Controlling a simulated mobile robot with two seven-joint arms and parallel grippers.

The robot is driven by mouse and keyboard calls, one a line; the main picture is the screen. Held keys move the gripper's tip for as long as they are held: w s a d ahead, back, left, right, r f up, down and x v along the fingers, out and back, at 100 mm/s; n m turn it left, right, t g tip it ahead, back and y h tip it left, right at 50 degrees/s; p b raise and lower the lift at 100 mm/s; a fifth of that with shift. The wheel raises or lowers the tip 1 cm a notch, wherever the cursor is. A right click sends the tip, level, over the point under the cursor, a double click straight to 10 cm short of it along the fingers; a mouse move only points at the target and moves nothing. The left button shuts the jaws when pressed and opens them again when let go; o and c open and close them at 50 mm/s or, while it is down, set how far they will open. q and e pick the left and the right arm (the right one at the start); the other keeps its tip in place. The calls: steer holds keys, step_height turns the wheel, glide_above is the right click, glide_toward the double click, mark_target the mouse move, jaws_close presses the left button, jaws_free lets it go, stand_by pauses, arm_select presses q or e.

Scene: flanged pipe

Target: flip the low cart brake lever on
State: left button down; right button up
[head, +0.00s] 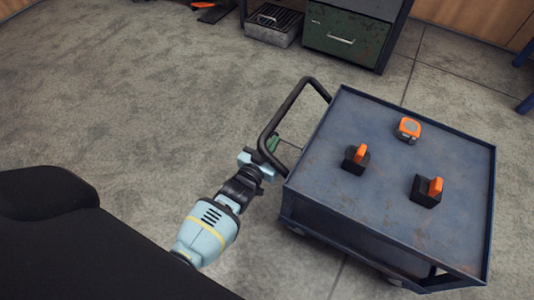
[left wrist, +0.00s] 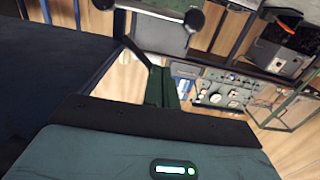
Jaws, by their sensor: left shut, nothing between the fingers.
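The blue cart (head: 390,190) stands at the right of the head view, with a black tube handle (head: 290,105) on its left side. My right gripper is not in view.
On the cart top lie an orange tape measure (head: 408,129) and two black blocks with orange tops (head: 356,159), (head: 427,190). A green drawer cabinet (head: 345,35) and a grey crate (head: 274,24) stand at the back. The floor left of the cart is clear.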

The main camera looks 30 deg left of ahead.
mark_target(289, 142)
arm_select(q)
steer(key=w+f+b, duration=0.4)
steer(key=shift+w, duration=0.1)
stand_by(0.4)
